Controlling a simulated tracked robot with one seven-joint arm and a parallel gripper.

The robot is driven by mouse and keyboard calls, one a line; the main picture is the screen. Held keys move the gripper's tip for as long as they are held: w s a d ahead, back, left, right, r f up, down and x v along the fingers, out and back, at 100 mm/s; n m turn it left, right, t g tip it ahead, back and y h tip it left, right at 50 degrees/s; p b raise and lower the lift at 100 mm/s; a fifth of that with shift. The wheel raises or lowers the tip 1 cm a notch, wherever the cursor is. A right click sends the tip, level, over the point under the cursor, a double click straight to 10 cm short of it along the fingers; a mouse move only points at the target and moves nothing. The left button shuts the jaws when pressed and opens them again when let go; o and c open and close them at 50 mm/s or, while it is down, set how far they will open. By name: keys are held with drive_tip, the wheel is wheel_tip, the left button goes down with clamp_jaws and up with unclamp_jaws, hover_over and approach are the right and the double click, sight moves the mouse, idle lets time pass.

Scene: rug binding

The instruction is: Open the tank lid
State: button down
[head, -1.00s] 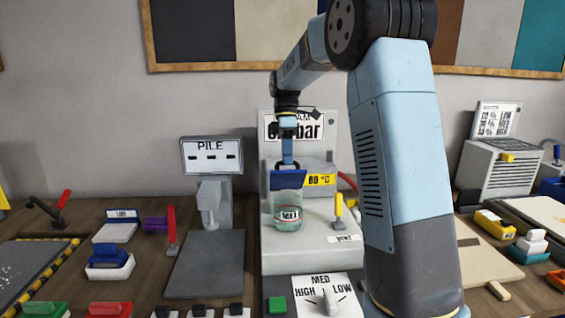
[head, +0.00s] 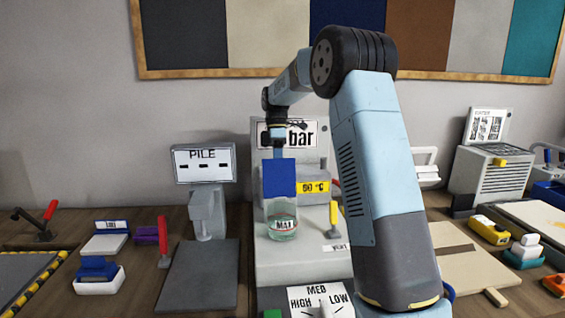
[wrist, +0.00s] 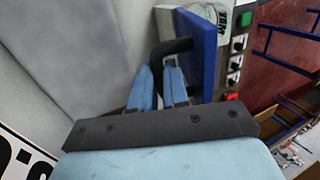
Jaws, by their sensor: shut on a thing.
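The glass tank (head: 282,219) with a MAX label stands on the pale grey machine in the head view. Its blue lid (head: 279,178) stands steeply raised above the tank, its broad face toward the head camera. The lid also shows nearly edge-on in the wrist view (wrist: 201,55). My gripper (wrist: 160,77) is shut on the black lid handle (wrist: 172,46) in the wrist view. In the head view my gripper (head: 278,154) is at the lid's upper edge, its fingertips largely hidden behind the lid.
A MED/HIGH/LOW dial (head: 320,297) sits in front. The PILE gauge (head: 204,163) stands to the left. My arm blocks part of the right side.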

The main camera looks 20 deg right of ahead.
drive_tip(key=shift+w+d+f, duration=0.15)
drive_tip(key=shift+w+f, duration=0.3)
drive_tip(key=shift+w, duration=0.05)
drive_tip(key=c, duration=1.2)
unclamp_jaws()
drive_tip(key=shift+w+f, duration=0.2)
drive_tip(key=shift+w, duration=0.05)
drive_tip(key=shift+o, duration=0.4)
drive_tip(key=shift+r, duration=0.1)
drive_tip(key=shift+r, duration=0.1)
drive_tip(key=v, duration=1.3)
drive_tip(key=shift+r, duration=0.2)
